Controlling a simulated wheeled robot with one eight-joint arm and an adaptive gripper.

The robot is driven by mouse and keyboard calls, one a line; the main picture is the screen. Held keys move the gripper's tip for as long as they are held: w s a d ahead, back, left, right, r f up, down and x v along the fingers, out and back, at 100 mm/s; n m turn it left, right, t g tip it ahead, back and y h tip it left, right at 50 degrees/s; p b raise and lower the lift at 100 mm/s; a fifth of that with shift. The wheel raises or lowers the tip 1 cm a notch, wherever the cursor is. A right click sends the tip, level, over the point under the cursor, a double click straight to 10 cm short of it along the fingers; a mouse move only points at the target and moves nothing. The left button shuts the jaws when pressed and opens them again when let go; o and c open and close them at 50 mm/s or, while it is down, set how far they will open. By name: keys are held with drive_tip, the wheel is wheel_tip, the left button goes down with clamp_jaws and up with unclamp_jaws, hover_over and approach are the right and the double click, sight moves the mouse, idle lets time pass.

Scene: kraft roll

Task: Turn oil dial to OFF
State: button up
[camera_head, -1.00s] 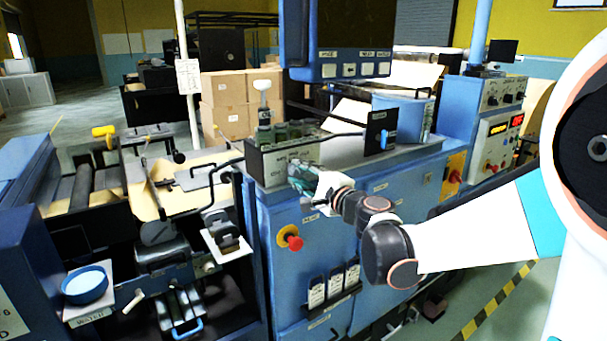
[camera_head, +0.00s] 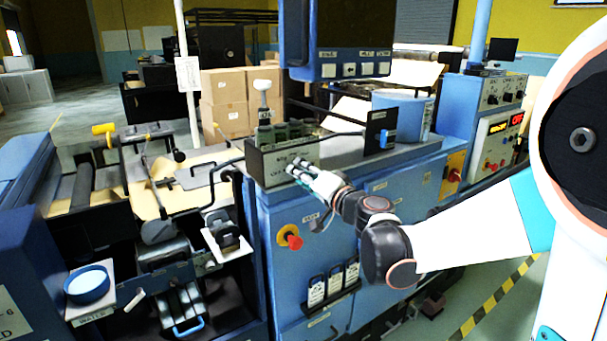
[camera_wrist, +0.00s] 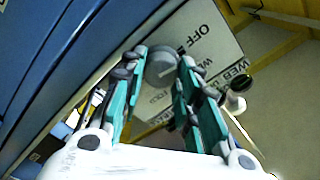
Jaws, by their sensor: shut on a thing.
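The oil dial (camera_wrist: 160,68) is a grey round knob on a light panel, seen in the wrist view between my fingertips. The word OFF is printed on the panel beside it, with other lettering below that is partly covered. My gripper (camera_wrist: 163,58) has one teal-and-grey finger on each side of the dial and is shut on it. In the head view my gripper (camera_head: 297,167) reaches the front of the small grey control box (camera_head: 262,166) on top of the blue cabinet. The dial is hidden there by my fingers, and its exact setting cannot be read.
A red knob on a yellow plate (camera_head: 290,238) sits on the cabinet front below my gripper. Several black label holders (camera_head: 335,283) are lower down. A black lever plate (camera_head: 380,130) stands right of the box. A monitor (camera_head: 350,40) hangs above.

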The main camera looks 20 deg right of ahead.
drive_tip(key=shift+s+n, duration=0.1)
drive_tip(key=shift+n, duration=0.7)
drive_tip(key=o, duration=1.1)
drive_tip(key=shift+c, duration=0.2)
drive_tip(key=v, duration=0.7)
drive_tip(key=shift+s, duration=0.2)
drive_tip(key=shift+a, duration=0.15)
